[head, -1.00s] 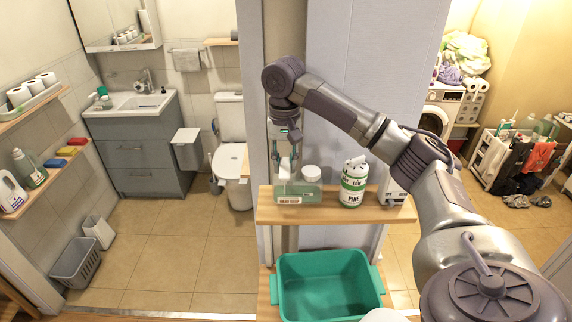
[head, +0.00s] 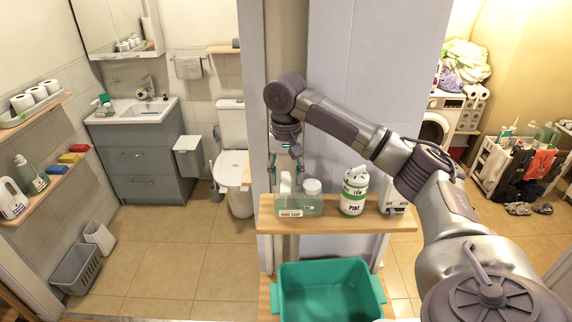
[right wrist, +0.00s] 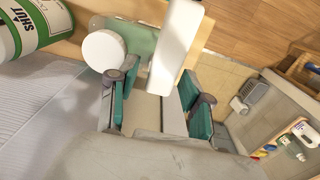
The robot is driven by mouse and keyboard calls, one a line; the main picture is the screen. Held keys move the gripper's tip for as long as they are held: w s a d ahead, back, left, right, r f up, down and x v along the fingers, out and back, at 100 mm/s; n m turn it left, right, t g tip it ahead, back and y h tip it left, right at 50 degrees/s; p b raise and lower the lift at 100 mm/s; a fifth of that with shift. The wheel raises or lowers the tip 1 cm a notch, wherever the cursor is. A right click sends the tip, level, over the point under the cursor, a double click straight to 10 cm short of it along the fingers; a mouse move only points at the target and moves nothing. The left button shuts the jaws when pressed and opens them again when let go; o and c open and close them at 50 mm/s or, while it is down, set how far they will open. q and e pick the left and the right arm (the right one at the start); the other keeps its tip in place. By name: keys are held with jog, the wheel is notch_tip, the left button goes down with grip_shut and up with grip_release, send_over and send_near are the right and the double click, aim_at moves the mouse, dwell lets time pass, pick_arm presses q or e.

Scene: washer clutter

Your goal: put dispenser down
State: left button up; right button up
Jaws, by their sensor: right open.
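The hand soap dispenser (head: 289,206), pale green with a white upright part on top, stands upright on a wooden shelf board (head: 338,227). A white-lidded part or jar (head: 313,188) is right beside it; I cannot tell whether they are joined. My right gripper (head: 286,165) is directly above the dispenser, with its fingers partly hidden by the wrist. In the right wrist view my gripper (right wrist: 158,85) has its teal fingers spread apart. My left gripper is out of view.
A green and white PINE canister (head: 353,192) stands right of the dispenser, with a white item (head: 392,197) farther right. A green tub (head: 325,290) sits below the shelf. A grey wall panel (head: 375,80) rises close behind the shelf.

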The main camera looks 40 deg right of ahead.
notch_tip(320, 180, up, 12)
dwell(0.4)
dwell(0.6)
